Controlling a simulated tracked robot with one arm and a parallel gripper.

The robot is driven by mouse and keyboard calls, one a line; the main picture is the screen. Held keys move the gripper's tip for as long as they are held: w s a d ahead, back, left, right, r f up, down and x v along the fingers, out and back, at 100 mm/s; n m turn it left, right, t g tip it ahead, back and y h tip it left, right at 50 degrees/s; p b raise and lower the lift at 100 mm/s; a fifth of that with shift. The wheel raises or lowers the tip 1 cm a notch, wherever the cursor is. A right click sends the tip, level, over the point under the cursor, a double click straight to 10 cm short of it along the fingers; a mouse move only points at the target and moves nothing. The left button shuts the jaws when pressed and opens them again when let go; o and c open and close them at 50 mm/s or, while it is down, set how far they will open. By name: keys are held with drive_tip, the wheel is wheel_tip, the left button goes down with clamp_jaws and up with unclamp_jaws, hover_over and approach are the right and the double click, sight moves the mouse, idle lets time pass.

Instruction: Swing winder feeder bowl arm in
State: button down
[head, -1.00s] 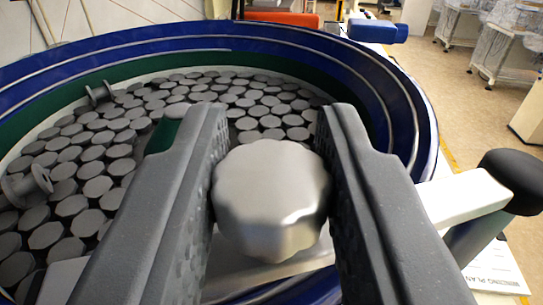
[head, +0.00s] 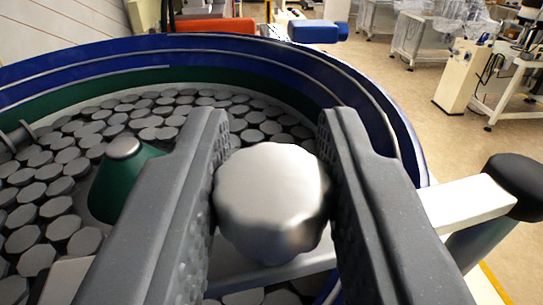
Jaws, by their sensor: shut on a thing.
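A silver scalloped knob (head: 272,203) fills the gap between the two dark grey fingers of my gripper (head: 273,150), which is shut on it. The feeder bowl (head: 395,125) is round, with a blue stepped rim and a green inner wall. A pale bar, seemingly the bowl arm (head: 465,203), crosses the rim at the right and meets a black-capped post (head: 515,185). My right finger hides part of it. A metal strip (head: 285,272) shows below the knob; how it joins the pale bar is hidden.
Many grey discs (head: 40,180) cover the bowl floor. A green cone (head: 125,180) with a silver top stands among them, left of my gripper. Beyond the bowl are bare floor (head: 395,85) and white machine stands (head: 465,75).

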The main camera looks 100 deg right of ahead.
drive_tip(key=shift+a+r, duration=0.1)
drive_tip(key=shift+a, duration=0.05)
drive_tip(key=c, duration=1.2)
unclamp_jaws()
drive_tip(key=shift+o, duration=0.2)
drive_tip(key=shift+w, duration=0.1)
